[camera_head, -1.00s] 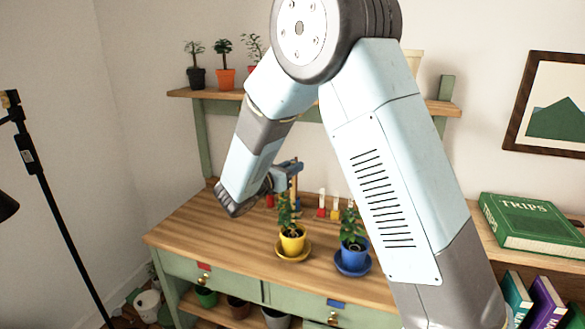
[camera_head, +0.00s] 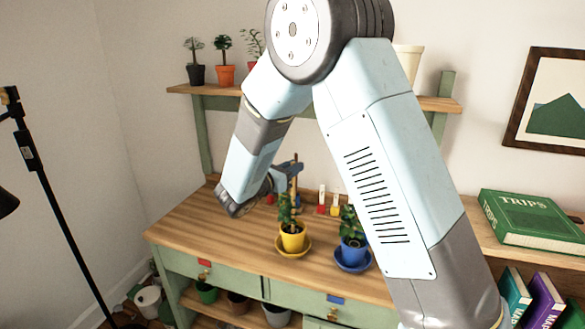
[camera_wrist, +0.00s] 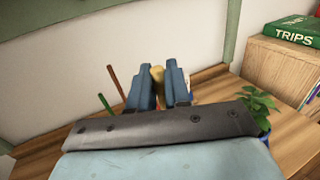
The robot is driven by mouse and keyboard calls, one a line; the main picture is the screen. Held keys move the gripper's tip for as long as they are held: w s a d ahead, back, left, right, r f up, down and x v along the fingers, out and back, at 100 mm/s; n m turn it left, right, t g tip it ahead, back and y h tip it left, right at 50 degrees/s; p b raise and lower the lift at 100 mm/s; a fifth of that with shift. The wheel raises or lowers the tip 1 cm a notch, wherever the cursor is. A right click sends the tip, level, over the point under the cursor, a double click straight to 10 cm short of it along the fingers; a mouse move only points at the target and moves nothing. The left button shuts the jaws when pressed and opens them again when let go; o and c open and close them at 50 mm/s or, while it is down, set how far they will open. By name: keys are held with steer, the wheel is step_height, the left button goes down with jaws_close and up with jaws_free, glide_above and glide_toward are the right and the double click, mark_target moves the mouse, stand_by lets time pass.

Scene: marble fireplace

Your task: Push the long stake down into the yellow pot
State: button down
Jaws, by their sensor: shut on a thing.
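The yellow pot (camera_head: 292,241) stands upright with a leafy plant on a yellow saucer (camera_head: 293,254) on the wooden bench. My gripper (camera_head: 294,172) is just above and behind the plant. In the wrist view my gripper's blue fingers (camera_wrist: 159,83) are shut on a tan, round-topped stake (camera_wrist: 157,74). Its lower end is hidden, so I cannot tell how deep it sits in the pot. The yellow pot is mostly hidden behind my gripper there.
A blue pot (camera_head: 352,252) with a plant stands right of the yellow pot. A reddish stick (camera_wrist: 115,80) and a green stick (camera_wrist: 105,103) rise left of my fingers in the wrist view. The bench's left part (camera_head: 200,225) is clear. A shelf (camera_head: 225,94) hangs behind.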

steer(key=shift+f, duration=0.35)
steer(key=c, duration=1)
jaws_free()
steer(key=v, duration=1.3)
steer(key=shift+s+a, duration=0.2)
steer(key=shift+a, duration=0.1)
